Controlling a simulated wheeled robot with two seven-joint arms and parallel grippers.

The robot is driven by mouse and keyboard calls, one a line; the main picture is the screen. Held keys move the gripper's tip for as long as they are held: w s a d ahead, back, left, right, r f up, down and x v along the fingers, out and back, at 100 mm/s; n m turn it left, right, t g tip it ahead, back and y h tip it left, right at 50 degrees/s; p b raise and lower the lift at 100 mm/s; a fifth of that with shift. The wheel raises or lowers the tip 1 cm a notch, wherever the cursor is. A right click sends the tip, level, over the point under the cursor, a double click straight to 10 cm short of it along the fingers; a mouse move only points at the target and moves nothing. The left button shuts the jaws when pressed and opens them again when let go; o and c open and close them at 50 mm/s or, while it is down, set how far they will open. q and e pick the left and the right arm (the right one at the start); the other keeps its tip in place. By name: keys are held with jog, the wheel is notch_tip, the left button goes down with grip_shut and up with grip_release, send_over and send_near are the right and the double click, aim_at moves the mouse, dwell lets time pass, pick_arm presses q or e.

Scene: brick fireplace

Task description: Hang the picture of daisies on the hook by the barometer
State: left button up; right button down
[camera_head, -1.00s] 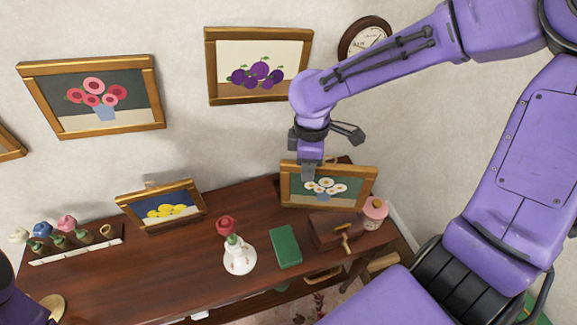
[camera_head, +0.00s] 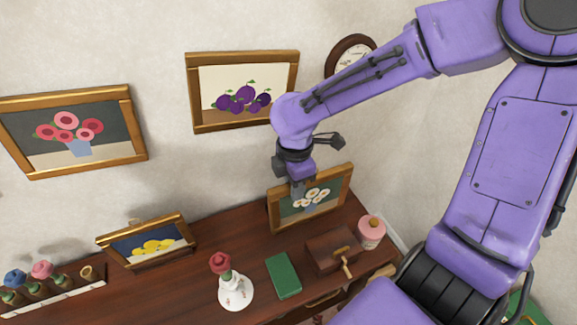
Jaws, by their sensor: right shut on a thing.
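The picture of daisies (camera_head: 327,194), white flowers on green in a gold frame, is held by its top edge in my right gripper (camera_head: 300,187). The gripper is shut on the frame. The picture is tilted, its right side higher, and seems just above the back of the wooden table; I cannot tell whether its lower left corner touches. The round dark-rimmed dial that looks like the barometer (camera_head: 348,56) is on the wall at the upper right, partly covered by my right arm. No hook shows by it. My left gripper is out of view.
A plum picture (camera_head: 242,91) and a pink flower picture (camera_head: 77,131) hang on the wall. A lemon picture (camera_head: 147,240) stands on the table (camera_head: 190,280). A vase (camera_head: 235,290), green book (camera_head: 283,276), brown box (camera_head: 332,252) and pink jar (camera_head: 370,232) stand nearby.

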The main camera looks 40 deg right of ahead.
jog(key=w+d+f+b, duration=0.4)
jog(key=w+f+b, duration=0.1)
jog(key=w+f, duration=0.7)
jog(key=shift+w+f, duration=0.2)
jog(key=shift+w, duration=0.1)
jog(key=c, duration=0.9)
grip_release()
jog(key=shift+f, duration=0.15)
